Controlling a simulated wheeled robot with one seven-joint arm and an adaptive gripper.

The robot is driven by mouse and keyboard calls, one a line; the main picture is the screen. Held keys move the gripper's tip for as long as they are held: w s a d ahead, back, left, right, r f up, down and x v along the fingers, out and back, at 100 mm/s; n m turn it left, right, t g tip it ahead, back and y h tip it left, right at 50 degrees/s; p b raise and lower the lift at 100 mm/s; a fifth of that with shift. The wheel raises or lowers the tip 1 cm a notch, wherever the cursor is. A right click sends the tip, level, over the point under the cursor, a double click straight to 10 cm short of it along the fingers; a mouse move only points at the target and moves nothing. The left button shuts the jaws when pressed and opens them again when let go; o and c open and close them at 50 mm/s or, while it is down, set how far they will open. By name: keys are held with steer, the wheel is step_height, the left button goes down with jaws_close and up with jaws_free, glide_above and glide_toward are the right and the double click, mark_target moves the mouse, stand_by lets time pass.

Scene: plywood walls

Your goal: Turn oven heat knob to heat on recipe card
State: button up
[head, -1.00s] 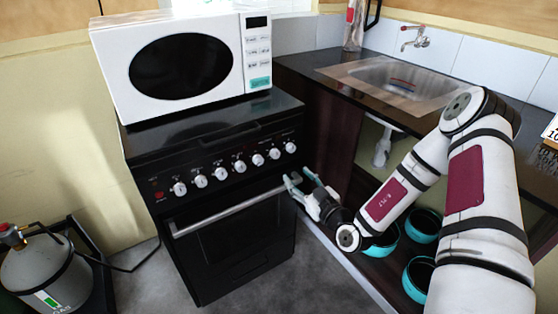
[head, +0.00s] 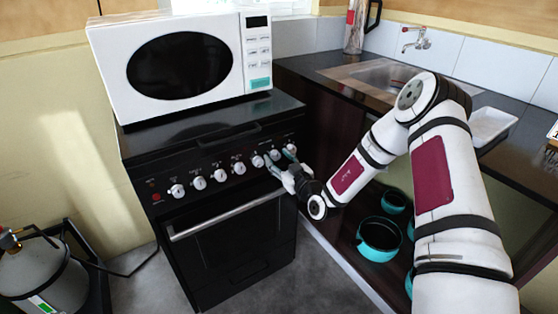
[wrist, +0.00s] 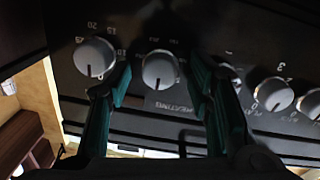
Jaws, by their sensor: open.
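The black oven (head: 235,247) has a row of several white knobs on its sloped front panel. My gripper (head: 279,156) is open at the right end of the row. In the wrist view, a white knob (wrist: 160,69) lies between the spread fingers (wrist: 160,84); its dark pointer line faces down in the picture. Print that looks like "HEATING" is beside it, upside down. I cannot tell whether the fingers touch the knob. In the head view it appears second from the right (head: 274,154), partly covered. A card (head: 553,134) at the right edge is cut off and unreadable.
A white microwave (head: 190,62) stands on the stove. A neighbouring knob (wrist: 95,57) is close to the left finger; another (wrist: 228,75) is partly behind the right finger. A counter with a sink (head: 365,76) is at right, teal pots (head: 379,236) below. A gas cylinder (head: 38,275) is lower left.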

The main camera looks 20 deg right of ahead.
jaws_close()
